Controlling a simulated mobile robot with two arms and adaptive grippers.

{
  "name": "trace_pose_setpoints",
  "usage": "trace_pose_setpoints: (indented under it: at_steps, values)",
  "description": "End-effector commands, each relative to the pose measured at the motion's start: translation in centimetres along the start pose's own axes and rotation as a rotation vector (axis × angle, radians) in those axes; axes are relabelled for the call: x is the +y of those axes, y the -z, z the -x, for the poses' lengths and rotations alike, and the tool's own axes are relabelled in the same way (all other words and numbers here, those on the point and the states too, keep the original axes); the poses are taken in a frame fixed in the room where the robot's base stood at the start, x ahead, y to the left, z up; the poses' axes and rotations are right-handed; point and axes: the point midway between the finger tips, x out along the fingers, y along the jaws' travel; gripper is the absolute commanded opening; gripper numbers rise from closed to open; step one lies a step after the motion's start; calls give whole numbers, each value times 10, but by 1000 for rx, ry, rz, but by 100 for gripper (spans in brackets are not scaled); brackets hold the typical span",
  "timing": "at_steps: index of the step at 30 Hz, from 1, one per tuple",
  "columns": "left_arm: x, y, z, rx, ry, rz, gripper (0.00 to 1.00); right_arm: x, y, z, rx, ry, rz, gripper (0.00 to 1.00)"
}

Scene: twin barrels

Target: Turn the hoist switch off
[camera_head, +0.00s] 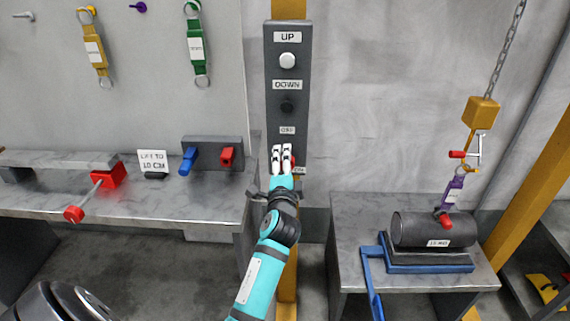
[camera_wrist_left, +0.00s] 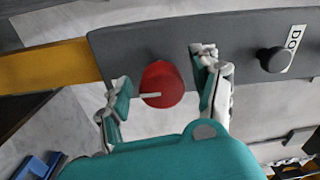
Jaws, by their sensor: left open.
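The hoist control panel (camera_head: 287,60) is a tall dark grey box on a yellow post. It has a white UP button (camera_head: 287,61), a black DOWN button (camera_head: 287,106) and a red rotary switch at the bottom. In the left wrist view the red switch (camera_wrist_left: 162,84) is a round knob with a pale pointer line lying nearly level in the picture. My left gripper (camera_head: 282,157) is open in front of the lower panel, and its fingers (camera_wrist_left: 163,88) stand on either side of the knob with gaps. In the head view the fingers hide most of the switch.
A workbench (camera_head: 210,194) on the left holds a red-handled lever (camera_head: 90,195) and a block with blue and red handles (camera_head: 212,150). On the right, a dark cylinder (camera_head: 435,230) rests on a blue-framed stand, with a chain hook (camera_head: 482,112) above it.

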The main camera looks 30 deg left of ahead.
Motion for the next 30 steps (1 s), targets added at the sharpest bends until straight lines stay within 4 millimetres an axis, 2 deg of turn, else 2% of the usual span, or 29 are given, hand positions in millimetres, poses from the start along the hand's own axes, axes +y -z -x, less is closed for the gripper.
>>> trace_pose_setpoints:
  at_steps: [5,8,15,21,30]
  values:
    - [0,0,1,1,0,-1,65,2,-1,0,-1,-2,1,38]
    - [1,1,10,2,-2,-1,65,1,-1,0,-1,-1,1,38]
    - [1,0,50,0,-2,0,65,0,0,0,0,0,0,38]
    - [1,0,72,0,-1,0,65,0,0,0,0,0,0,38]
    - [0,0,75,0,0,0,65,0,0,0,0,0,0,38]
